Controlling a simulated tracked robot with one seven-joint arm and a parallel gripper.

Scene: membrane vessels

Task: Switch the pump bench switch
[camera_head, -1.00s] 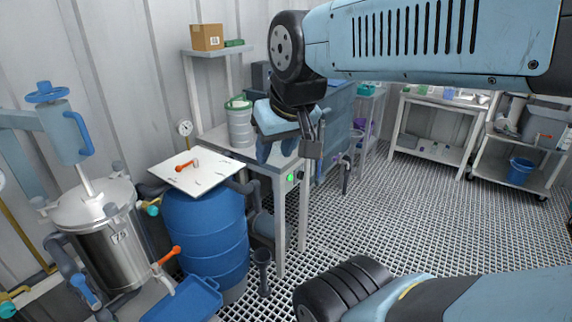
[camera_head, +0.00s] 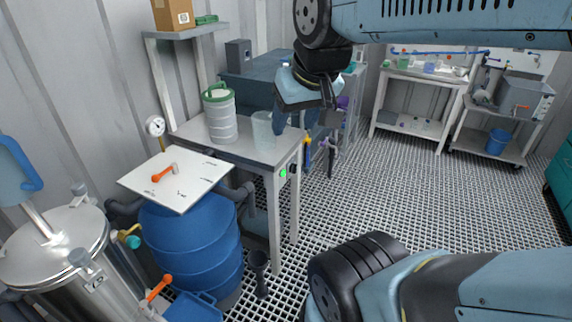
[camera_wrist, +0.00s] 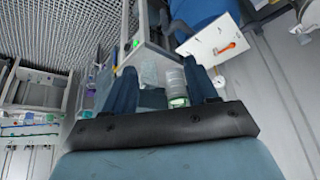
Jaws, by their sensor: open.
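The pump bench (camera_head: 236,152) is a grey metal table beside the blue barrel. Its right front edge carries a lit green indicator (camera_head: 283,173) and a small black switch knob (camera_head: 293,168). The green light also shows in the wrist view (camera_wrist: 136,43); the knob is too small there to read its position. My gripper (camera_head: 296,128) hangs above and behind the switch in the head view, over the bench's right end. Its two dark blue fingers are spread and empty in the wrist view (camera_wrist: 162,82), with the bench top beyond them.
A ribbed canister with a green handle (camera_head: 220,118) and a translucent beaker (camera_head: 263,130) stand on the bench near my fingers. A white board with an orange-handled tool (camera_head: 195,182) covers the blue barrel (camera_head: 190,245). Open grating floor (camera_head: 385,190) lies to the right.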

